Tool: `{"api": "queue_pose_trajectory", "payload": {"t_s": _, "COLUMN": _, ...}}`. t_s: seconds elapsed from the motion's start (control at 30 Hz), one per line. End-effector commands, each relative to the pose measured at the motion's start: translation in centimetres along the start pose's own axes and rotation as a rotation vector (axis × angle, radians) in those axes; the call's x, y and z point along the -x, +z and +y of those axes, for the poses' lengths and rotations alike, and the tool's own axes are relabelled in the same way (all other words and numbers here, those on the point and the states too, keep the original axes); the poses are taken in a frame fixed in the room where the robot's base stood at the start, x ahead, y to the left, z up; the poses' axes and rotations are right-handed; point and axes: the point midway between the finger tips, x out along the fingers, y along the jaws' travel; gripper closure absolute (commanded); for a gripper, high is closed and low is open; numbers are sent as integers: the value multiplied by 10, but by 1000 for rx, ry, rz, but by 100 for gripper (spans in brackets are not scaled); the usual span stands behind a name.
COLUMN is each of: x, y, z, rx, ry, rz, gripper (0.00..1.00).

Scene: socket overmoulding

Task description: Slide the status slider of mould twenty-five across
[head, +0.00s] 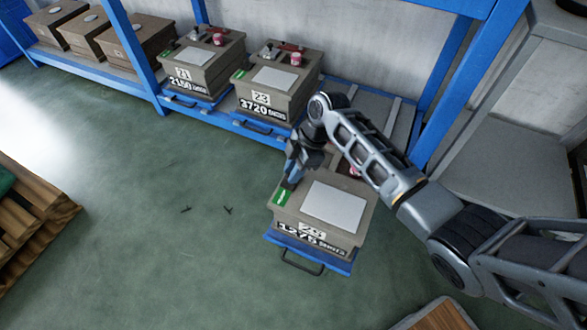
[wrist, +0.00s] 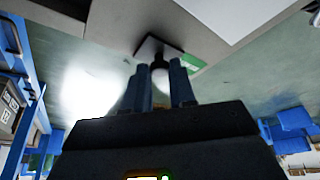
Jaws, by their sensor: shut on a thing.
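Mould twenty-five (head: 320,232) is a grey-brown block labelled 25 and 1275, on a pulled-out blue drawer tray (head: 310,255). A pale plate (head: 334,206) lies on its top. A green status strip (head: 282,197) shows at its left edge, and green also shows in the wrist view (wrist: 190,62). My gripper (head: 291,178) is at this left edge, pointing down. In the wrist view its two blue fingers (wrist: 162,88) are shut on the dark knob of the status slider (wrist: 158,47). The fingers hide part of the slider.
Moulds 21 (head: 200,68) and 23 (head: 272,88) stand on the blue rack behind, with red and metal fittings on top. More moulds (head: 125,40) stand at the far left. A wooden pallet (head: 30,215) lies at the left. The green floor between is mostly clear.

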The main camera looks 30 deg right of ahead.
Motion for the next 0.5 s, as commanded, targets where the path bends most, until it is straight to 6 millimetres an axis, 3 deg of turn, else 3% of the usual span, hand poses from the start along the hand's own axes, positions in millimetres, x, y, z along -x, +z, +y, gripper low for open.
{"api": "queue_pose_trajectory", "payload": {"t_s": 0.27, "x": 0, "y": -2, "z": -2, "rx": 0, "ry": -1, "rz": 0, "gripper": 100}}
{"api": "queue_pose_trajectory", "payload": {"t_s": 0.5, "x": -4, "y": -23, "z": -23, "rx": 1, "ry": -5, "rz": 2, "gripper": 100}}
